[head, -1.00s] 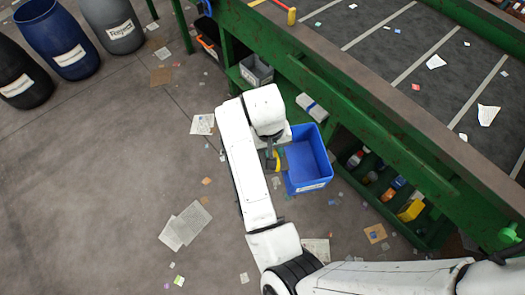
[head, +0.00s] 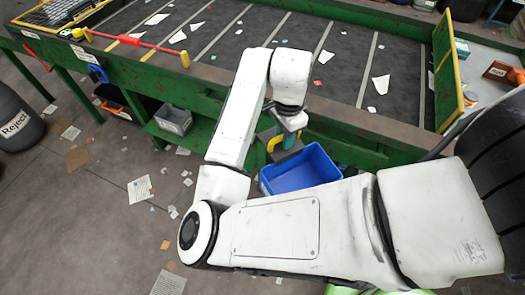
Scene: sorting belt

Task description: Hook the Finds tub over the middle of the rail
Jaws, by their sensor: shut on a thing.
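The blue tub (head: 300,170) hangs from my gripper (head: 276,143), in front of the belt's near side. It looks empty inside, with its open top facing up; its label is out of sight. My gripper, with yellow on a finger, is shut on the tub's far left rim area, and my wrist partly covers the grip. The green rail (head: 210,101) runs along the belt's near side, just behind the tub. The tub appears apart from the rail, but the exact gap cannot be told. My forearm covers part of the tub's lower edge.
A grey bin (head: 173,119) and a dark crate (head: 115,103) sit under the belt. A yellow-edged panel (head: 447,72) stands at right. A Reject barrel (head: 18,118) stands far left.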

